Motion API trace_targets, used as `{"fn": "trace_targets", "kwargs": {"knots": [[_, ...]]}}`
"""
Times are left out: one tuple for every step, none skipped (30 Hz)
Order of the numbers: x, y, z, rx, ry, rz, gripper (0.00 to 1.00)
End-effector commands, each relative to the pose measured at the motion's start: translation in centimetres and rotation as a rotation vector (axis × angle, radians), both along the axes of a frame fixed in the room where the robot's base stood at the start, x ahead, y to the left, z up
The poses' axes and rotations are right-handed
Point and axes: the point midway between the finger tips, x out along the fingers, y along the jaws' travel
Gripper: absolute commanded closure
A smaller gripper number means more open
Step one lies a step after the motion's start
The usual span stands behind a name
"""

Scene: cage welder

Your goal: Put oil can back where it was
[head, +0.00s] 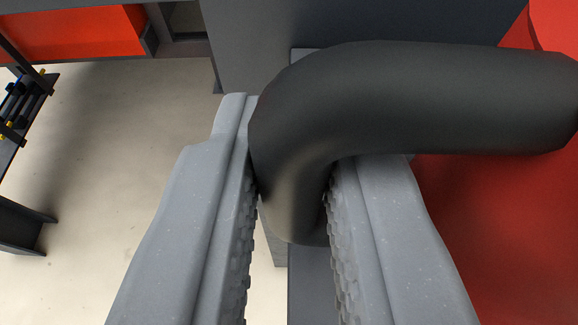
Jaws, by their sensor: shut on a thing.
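My gripper (292,165) is shut on a thick black bent tube (430,98), which looks like the handle of the oil can. The tube rises between my two grey ridged fingers and bends away to the right edge of the head view. A large red body (490,235), likely the oil can's own, fills the right side behind my right finger. A lighter red rounded part of it shows in the top right corner. My fingers hide part of the handle, and the can's underside is out of view.
A dark grey panel (240,30) stands behind the handle at top centre. An orange-red box-like part (75,35) is at the top left. A dark rack with rods (22,108) stands at the left edge. Pale floor (120,130) lies open between the rack and my gripper.

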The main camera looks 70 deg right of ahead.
Motion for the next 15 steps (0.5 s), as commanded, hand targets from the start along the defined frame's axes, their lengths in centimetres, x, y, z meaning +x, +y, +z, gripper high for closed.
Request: {"fn": "trace_targets", "kwargs": {"knots": [[0.01, -0.01, 0.09, -0.001, 0.000, 0.000, 1.00], [0.00, -0.01, 0.08, -0.001, 0.000, 0.000, 1.00], [-0.01, -0.01, 0.05, -0.001, 0.000, 0.000, 1.00], [-0.01, -0.01, 0.00, -0.001, 0.000, 0.000, 1.00], [-0.01, -0.01, -0.09, -0.001, 0.000, 0.000, 1.00], [-0.01, -0.02, -0.07, -0.001, 0.000, 0.000, 0.74], [-0.02, -0.03, -0.07, -0.001, 0.000, 0.000, 0.66], [-0.02, -0.03, -0.06, -0.001, 0.000, -0.001, 0.63], [-0.02, -0.03, -0.07, -0.001, 0.000, -0.001, 0.63], [-0.03, -0.03, -0.06, -0.001, 0.000, -0.001, 0.63], [-0.03, -0.03, -0.06, -0.001, 0.000, -0.001, 0.63], [-0.04, -0.03, -0.07, 0.000, 0.000, -0.001, 0.63], [-0.04, -0.03, -0.07, 0.000, 0.000, -0.001, 0.63], [-0.04, -0.04, -0.08, 0.000, 0.000, -0.001, 0.63], [-0.05, -0.04, -0.06, 0.000, 0.000, -0.001, 0.63]]}}
